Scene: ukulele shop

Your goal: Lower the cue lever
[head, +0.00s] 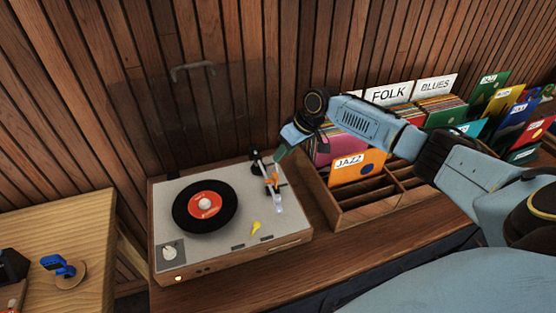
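A turntable (222,250) with a wooden case and grey top sits on the wooden counter. A black record with a red label (205,205) lies on its platter. At its right side is the tonearm assembly (262,165), with an orange part (276,179) beside it. A small yellow piece (255,227) is near the front right of the top. I cannot tell for sure which small part is the cue lever. My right gripper (279,151) is just above and behind the orange part. Its fingers are too small to read. My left gripper is out of view.
A wooden record rack (376,215) with folk, blues and jazz records stands close to the turntable's right, under my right arm. A clear raised lid (190,115) stands behind the turntable. A lower-left wooden table (50,222) holds a blue clip-like object (58,265).

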